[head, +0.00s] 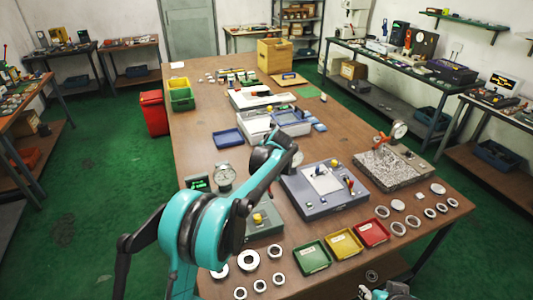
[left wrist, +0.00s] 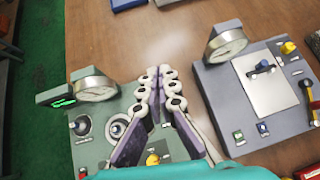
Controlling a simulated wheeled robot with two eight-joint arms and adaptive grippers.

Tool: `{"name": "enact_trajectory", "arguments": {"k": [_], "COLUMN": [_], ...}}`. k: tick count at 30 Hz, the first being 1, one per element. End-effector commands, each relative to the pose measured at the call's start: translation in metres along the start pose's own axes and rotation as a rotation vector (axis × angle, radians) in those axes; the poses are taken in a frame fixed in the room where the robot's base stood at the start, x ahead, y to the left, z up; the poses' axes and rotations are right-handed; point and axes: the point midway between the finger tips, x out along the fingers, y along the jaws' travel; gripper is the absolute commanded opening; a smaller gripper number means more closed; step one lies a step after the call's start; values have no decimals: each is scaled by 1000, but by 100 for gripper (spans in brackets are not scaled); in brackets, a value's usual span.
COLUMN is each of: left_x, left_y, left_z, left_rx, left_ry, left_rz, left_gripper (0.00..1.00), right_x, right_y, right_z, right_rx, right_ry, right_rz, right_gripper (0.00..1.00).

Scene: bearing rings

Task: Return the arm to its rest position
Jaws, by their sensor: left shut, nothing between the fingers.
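My left gripper (left wrist: 165,72) shows in the left wrist view with its two jointed fingers together and nothing between them. It is above the table, between a green gauge station and a grey panel. In the head view my teal and black left arm rises from the lower left across the green station, and its fingers are hidden behind its own links. A small part of my right arm's end (head: 388,292) shows at the bottom edge of the head view, cut off by the frame, so its fingers cannot be made out.
The grey panel (head: 345,200) stands right of my left arm; the green station (left wrist: 88,152) with its dial gauge (left wrist: 96,86) is below it. Green, yellow and red trays (head: 372,233) and several metal rings (head: 248,257) lie along the front. A granite block (head: 393,172) carries another gauge.

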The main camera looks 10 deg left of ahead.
Motion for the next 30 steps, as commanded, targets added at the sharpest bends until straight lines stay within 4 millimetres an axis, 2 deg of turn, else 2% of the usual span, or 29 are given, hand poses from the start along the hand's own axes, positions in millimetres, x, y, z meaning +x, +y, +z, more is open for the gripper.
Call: {"name": "enact_trajectory", "arguments": {"k": [5, 8, 11, 14, 17, 23, 26, 30], "left_x": [0, -7, -28, -64, -105, -179, -210, -245], "left_y": [0, 4, 16, 35, 59, 105, 127, 155], "left_z": [0, -1, -4, -15, -34, -91, -128, -188], "left_rx": [-1, -41, -176, -413, -697, -1269, -1555, -1950], "left_ry": [0, 5, 21, 52, 93, 178, 222, 281], "left_rz": [0, -2, -7, -12, -11, 19, 49, 113], "left_gripper": [0, 0, 0, 0, 0, 0, 0, 0], "right_x": [0, 1, 3, 7, 11, 18, 21, 26], "right_y": [0, 0, 0, 0, 0, 0, 0, 0], "right_z": [0, 1, 2, 5, 8, 13, 15, 19], "right_rx": [0, 0, 0, 0, 0, 0, 0, 0], "right_ry": [0, 0, 0, 0, 0, 0, 0, 0], "right_rz": [0, 0, 0, 0, 0, 0, 0, 0], "right_gripper": [40, 40, 40, 40, 40, 40, 40, 40]}}
